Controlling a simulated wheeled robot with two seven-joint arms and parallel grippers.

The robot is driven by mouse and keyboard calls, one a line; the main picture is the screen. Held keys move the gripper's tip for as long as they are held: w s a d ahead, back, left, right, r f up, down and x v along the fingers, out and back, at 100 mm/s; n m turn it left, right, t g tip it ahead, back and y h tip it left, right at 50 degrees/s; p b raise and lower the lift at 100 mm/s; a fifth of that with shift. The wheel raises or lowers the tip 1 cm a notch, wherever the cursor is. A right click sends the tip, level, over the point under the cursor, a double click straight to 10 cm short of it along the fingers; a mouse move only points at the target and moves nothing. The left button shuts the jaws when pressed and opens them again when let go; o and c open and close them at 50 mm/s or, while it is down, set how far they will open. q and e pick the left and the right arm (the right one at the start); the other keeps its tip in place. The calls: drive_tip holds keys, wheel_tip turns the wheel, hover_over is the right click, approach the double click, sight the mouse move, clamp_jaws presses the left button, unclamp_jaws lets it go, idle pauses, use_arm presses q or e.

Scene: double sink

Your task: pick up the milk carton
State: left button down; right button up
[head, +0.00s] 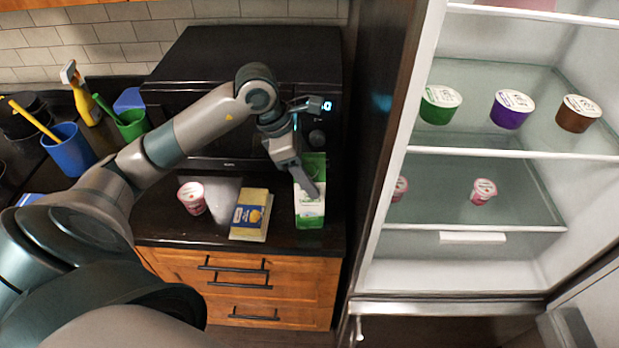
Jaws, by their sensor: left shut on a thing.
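The milk carton (311,212) is green and white. It is at the right end of the dark counter, in front of the microwave. My left gripper (308,188) reaches down from above and is shut on the carton. A grey finger lies across the carton's upper part. The other finger is hidden. I cannot tell whether the carton's base touches the counter. My right gripper is not in view.
A yellow and blue box (250,215) and a pink-white cup (192,198) stand left of the carton. The black microwave (240,70) is behind. The open fridge (470,255) with several tubs is to the right. Blue (70,152) and green (131,125) cups stand at left.

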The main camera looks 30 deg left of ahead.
use_arm(q)
drive_tip(key=shift+w+r+b, duration=0.1)
drive_tip(key=shift+r+b, duration=0.45)
drive_tip(key=shift+r, duration=0.65)
wheel_tip(320, 180, up, 5)
drive_tip(key=shift+f+b, duration=0.1)
drive_tip(key=shift+b, duration=0.75)
drive_tip(key=shift+r+b, duration=0.35)
drive_tip(key=shift+r, duration=1.05)
